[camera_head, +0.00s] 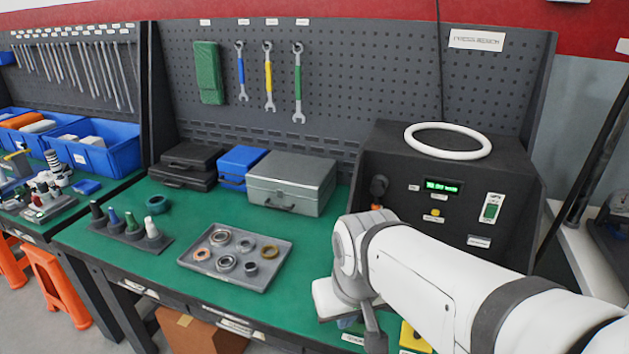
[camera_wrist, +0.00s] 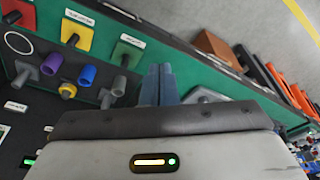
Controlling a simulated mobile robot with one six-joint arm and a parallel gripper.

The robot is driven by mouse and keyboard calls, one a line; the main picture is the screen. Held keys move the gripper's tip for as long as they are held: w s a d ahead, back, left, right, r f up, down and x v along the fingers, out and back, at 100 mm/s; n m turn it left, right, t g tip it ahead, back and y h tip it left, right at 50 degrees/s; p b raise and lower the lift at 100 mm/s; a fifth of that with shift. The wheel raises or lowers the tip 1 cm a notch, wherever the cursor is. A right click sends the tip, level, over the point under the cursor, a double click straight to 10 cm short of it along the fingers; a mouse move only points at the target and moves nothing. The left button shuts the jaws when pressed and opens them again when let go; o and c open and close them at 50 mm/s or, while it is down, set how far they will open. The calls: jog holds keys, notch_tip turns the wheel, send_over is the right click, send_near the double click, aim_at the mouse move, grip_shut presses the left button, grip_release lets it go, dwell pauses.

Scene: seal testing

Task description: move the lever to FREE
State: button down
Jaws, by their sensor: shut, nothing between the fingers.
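I cannot make out a lever or the word FREE for certain in either view. A black test box (camera_head: 460,180) stands at the right of the bench, with a green display, a yellow button and a white-and-green switch (camera_head: 491,208) on its front. A dark knob-like part (camera_head: 378,188) sticks out at its left; I cannot tell if it is the lever. In the wrist view my gripper (camera_wrist: 158,72) is shut and empty, its fingertips near the green surface.
In the wrist view, red, yellow and green squares with grey posts (camera_wrist: 76,33) and several coloured pegs (camera_wrist: 86,76) lie left of my fingers. In the head view, a grey tray (camera_head: 190,262) of rings, a peg stand and a grey case (camera_head: 290,185) occupy the green bench (camera_head: 310,270).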

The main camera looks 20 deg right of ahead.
jog(key=w+d+f+n+t+b, duration=0.4)
jog(key=w+d+n+t+b, duration=0.3)
jog(key=w, duration=0.5)
jog(key=w+d+f+n+t+h+b, duration=0.1)
jog(key=w+d+f+n+t+b, duration=0.3)
jog(key=w+d+n+t+b, duration=0.4)
jog(key=w+d+t+b, duration=0.1)
jog(key=w+d, duration=0.3)
jog(key=w, duration=0.1)
jog(key=shift+w+t+h+b, duration=0.3)
